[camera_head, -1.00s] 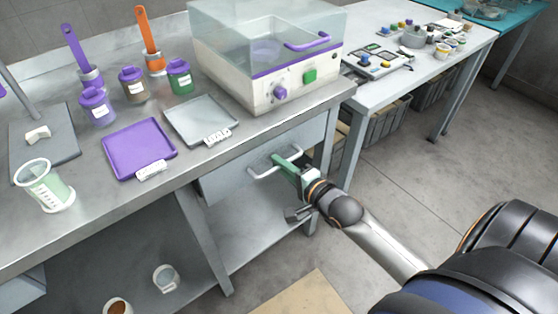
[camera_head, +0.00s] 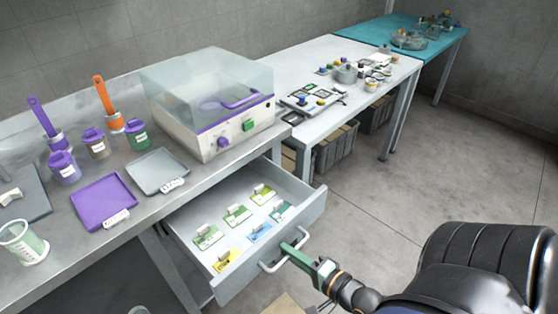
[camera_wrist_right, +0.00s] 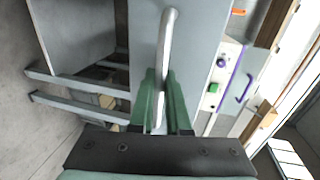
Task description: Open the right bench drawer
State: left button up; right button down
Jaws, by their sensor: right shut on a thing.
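The right bench drawer (camera_head: 272,262) is pulled well out from under the steel bench, and its inside shows. Several green, yellow and blue cards with small white clips lie spread on its floor. A pale bar handle (camera_head: 303,240) is on its front. My right gripper (camera_head: 293,255) has green fingers shut on this handle. In the right wrist view the handle (camera_wrist_right: 169,45) runs between the two green fingers (camera_wrist_right: 160,95), with the drawer front behind it. My left gripper is not in view.
A clear-lidded machine (camera_head: 215,115) stands on the bench above the drawer. A purple tray (camera_head: 98,203) and a grey tray (camera_head: 150,168) lie on the bench top, near several lidded jars. A white table (camera_head: 335,100) is behind. The floor (camera_head: 400,190) to the right is clear.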

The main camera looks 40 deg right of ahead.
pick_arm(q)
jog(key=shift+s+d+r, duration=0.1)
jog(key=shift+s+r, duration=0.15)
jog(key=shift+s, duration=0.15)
pick_arm(e)
jog(key=shift+v, duration=0.95)
jog(key=shift+f, duration=0.2)
jog(key=c, duration=1.2)
grip_release()
jog(key=shift+o, duration=0.2)
jog(key=v, duration=1.2)
jog(key=shift+s+d, duration=0.15)
jog(key=shift+s, duration=0.05)
pick_arm(q)
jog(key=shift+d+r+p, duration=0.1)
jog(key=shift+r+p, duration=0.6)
jog(key=shift+p, duration=0.2)
pick_arm(e)
jog(key=w+a+f+n+g, duration=0.3)
jog(key=w+a+f+n, duration=0.1)
jog(key=a+n, duration=0.3)
jog(key=w+a+f+n+g+y, duration=0.1)
jog(key=w+a+f+n+g, duration=0.2)
jog(key=a+n, duration=0.4)
notch_tip(320, 180, down, 3)
jog(key=w+n, duration=0.1)
jog(key=n, duration=0.4)
jog(key=shift+a+r, duration=0.2)
jog(key=shift+a, duration=0.15)
